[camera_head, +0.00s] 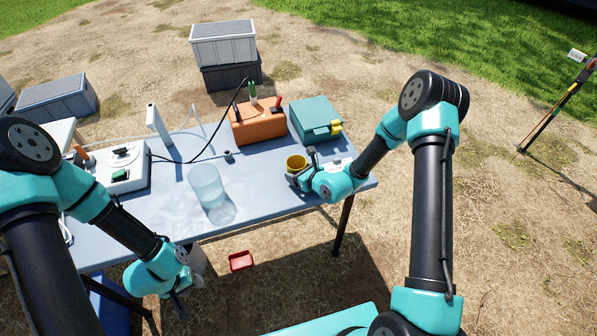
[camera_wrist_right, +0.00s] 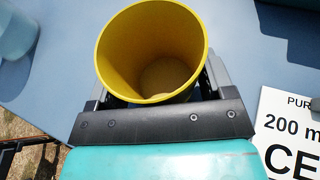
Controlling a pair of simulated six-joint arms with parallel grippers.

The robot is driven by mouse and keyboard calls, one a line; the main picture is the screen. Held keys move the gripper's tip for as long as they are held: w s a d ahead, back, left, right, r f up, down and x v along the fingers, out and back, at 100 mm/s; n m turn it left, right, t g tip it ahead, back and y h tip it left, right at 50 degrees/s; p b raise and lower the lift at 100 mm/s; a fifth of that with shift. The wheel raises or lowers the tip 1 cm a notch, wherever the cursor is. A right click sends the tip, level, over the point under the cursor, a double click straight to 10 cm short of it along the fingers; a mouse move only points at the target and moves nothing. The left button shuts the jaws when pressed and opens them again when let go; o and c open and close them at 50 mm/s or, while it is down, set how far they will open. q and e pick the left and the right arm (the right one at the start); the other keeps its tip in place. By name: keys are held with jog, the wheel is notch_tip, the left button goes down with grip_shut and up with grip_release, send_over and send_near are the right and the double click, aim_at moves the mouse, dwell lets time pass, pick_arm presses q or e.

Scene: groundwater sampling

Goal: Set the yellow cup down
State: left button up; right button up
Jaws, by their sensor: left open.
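The yellow cup (camera_head: 297,163) is at the right part of the blue table (camera_head: 262,192), near its front edge. In the right wrist view the cup (camera_wrist_right: 152,50) is seen from above, open and with nothing visible inside. My right gripper (camera_head: 298,177) has a finger on each side of the cup and is shut on it. The cup's base is hidden, so I cannot tell whether it touches the table. My left gripper (camera_head: 182,300) is open and empty, low in front of the table's front edge.
A clear cylinder (camera_head: 206,186) stands left of the cup. An orange case (camera_head: 257,122) and a teal box (camera_head: 315,118) are behind it. A white printed card (camera_wrist_right: 288,130) lies right of the cup. A red tray (camera_head: 240,261) is on the ground.

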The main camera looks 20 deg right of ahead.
jog(key=o, duration=0.3)
jog(key=shift+r, duration=0.1)
jog(key=v, duration=1.2)
dwell(0.3)
